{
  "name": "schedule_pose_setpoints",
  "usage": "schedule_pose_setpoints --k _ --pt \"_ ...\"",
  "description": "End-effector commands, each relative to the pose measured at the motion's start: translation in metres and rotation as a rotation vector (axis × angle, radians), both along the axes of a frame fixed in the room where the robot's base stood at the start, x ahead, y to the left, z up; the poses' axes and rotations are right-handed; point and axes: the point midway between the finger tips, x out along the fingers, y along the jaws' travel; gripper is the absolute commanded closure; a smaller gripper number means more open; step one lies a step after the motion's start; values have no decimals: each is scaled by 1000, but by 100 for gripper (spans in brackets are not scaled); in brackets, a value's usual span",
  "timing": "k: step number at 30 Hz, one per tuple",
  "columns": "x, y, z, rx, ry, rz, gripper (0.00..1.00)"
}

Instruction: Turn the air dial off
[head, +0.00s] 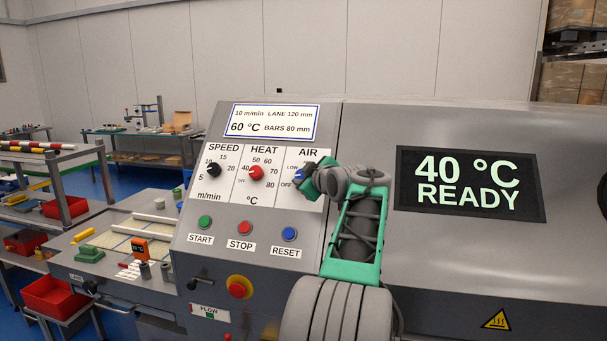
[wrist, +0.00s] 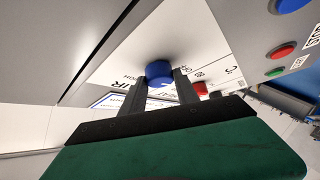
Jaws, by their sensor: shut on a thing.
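The blue air dial (head: 298,176) is under the AIR label on the sloped white panel (head: 315,202), at the right of the dial row. LOW and OFF are printed to its left. My gripper (head: 306,179) reaches it from the right and partly covers it in the head view. In the wrist view the blue dial (wrist: 158,70) sits between the two dark fingertips of my gripper (wrist: 159,86), which are shut on it. A white mark shows on the dial, but its exact setting is hard to read.
The black speed dial (head: 213,170) and red heat dial (head: 255,173) are to the left. Below are the green start (head: 205,222), red stop (head: 245,227) and blue reset (head: 289,233) buttons, and a red emergency knob (head: 239,287). The display (head: 468,184) reads 40 °C READY.

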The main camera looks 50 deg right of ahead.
Motion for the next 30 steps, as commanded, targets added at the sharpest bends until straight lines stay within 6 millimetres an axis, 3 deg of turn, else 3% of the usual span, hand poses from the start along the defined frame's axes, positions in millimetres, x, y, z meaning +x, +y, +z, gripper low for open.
schedule_pose_setpoints --k 24,25,30 --pt "0 -2 1 -39 94 91 100" --pt "0 -2 1 -40 94 90 62" --pt "0 -2 1 -40 94 90 48"
